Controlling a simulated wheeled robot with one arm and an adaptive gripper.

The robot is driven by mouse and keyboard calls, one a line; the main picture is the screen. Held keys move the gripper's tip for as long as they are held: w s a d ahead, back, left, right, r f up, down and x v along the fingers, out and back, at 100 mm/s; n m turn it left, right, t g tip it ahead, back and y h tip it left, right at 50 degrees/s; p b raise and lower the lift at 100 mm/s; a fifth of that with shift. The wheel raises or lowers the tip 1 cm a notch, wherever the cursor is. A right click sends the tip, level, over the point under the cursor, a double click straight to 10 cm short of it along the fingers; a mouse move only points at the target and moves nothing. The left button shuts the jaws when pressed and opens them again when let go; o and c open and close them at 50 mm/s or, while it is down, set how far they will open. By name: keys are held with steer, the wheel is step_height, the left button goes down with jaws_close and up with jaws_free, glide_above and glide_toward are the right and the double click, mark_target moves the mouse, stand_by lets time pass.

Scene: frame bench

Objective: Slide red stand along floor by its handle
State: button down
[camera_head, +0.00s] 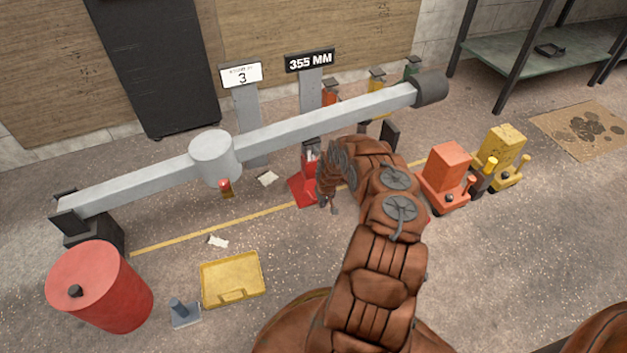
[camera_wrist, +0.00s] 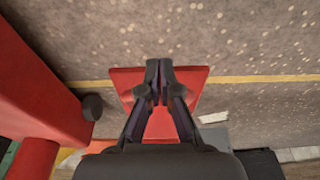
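The red stand (camera_head: 304,190) is on the floor under the grey beam, with a flat base and an upright part. My arm covers its right side in the head view. In the wrist view, the stand's red base (camera_wrist: 124,80) lies behind my gripper (camera_wrist: 159,70). The two fingertips are close together over the stand. The handle is not clear, and I cannot see whether any of it is between the fingertips. In the head view, my gripper (camera_head: 327,200) is low, just right of the stand, and partly hidden by my arm.
The long grey beam (camera_head: 300,128) passes above the stand. Orange (camera_head: 447,175) and yellow (camera_head: 503,150) units stand to the right. A yellow tray (camera_head: 232,279) and red drum (camera_head: 100,287) are at left.

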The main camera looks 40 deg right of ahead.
steer(key=shift+r, duration=0.1)
steer(key=shift+s+a+p, duration=0.2)
steer(key=shift+s+p, duration=0.3)
steer(key=shift+s+a+p, duration=0.15)
steer(key=shift+s+p, duration=0.3)
steer(key=w+p+v, duration=0.1)
steer(key=p+v, duration=0.8)
steer(key=shift+w+d+r, duration=0.25)
steer(key=shift+w+r, duration=0.05)
steer(key=shift+r, duration=0.2)
